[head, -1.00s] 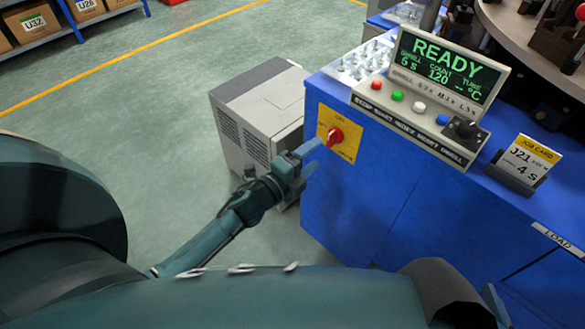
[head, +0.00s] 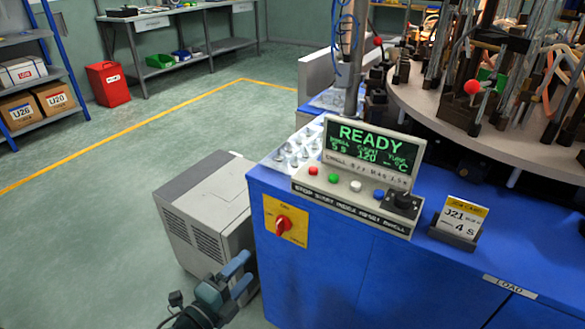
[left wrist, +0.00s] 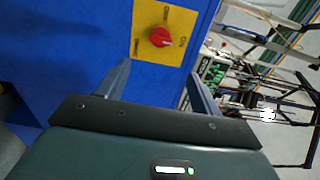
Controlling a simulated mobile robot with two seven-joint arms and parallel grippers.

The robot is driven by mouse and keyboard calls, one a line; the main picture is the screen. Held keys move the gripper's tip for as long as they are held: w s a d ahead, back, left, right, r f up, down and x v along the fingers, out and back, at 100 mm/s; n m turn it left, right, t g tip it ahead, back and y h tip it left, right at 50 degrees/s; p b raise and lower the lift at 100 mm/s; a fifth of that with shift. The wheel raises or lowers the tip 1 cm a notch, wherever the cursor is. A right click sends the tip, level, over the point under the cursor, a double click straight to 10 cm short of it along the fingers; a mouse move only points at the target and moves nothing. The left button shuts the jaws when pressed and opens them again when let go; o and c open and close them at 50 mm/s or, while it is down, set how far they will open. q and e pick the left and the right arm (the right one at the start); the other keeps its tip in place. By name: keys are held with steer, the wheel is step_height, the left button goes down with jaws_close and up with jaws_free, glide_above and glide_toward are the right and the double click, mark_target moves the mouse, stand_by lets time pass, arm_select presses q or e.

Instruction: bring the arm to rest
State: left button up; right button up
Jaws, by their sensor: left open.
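My left gripper (head: 243,273) is at the bottom of the head view, in front of the blue machine cabinet (head: 330,265). Its two fingers are apart with nothing between them. In the left wrist view the open fingers (left wrist: 158,78) point toward the yellow plate (left wrist: 178,20) with the red rotary switch (left wrist: 160,37); they look clear of the knob. The switch also shows in the head view (head: 284,224), above and right of the gripper. The control panel (head: 360,170) on the cabinet reads READY. My right gripper is out of view.
A grey box unit (head: 205,205) stands on the floor left of the cabinet, close to the left gripper. A job card (head: 462,217) stands on the cabinet top. A round table with fixtures (head: 480,115) is behind. Open floor (head: 90,230) lies to the left.

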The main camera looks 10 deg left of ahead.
arm_select(q)
steer(key=s+d+r+n+g+y+p, duration=0.1)
steer(key=s+d+r+n+g+p, duration=0.1)
steer(key=s+n+p, duration=0.4)
steer(key=s+d+r+n+g+y+p, duration=0.1)
steer(key=s+d+r+n+g+p, duration=0.2)
steer(key=s+r+n+p, duration=0.4)
steer(key=shift+s+d+r+n+g+y+p, duration=0.2)
steer(key=shift+d+n+g+y+p, duration=0.35)
steer(key=shift+n+p, duration=2.15)
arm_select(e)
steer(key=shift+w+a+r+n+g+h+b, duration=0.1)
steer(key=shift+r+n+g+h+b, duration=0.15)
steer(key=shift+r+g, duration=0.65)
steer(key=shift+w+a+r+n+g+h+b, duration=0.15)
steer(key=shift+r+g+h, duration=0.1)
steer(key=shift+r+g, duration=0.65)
arm_select(q)
steer(key=shift+a+n, duration=0.2)
steer(key=shift+n, duration=0.2)
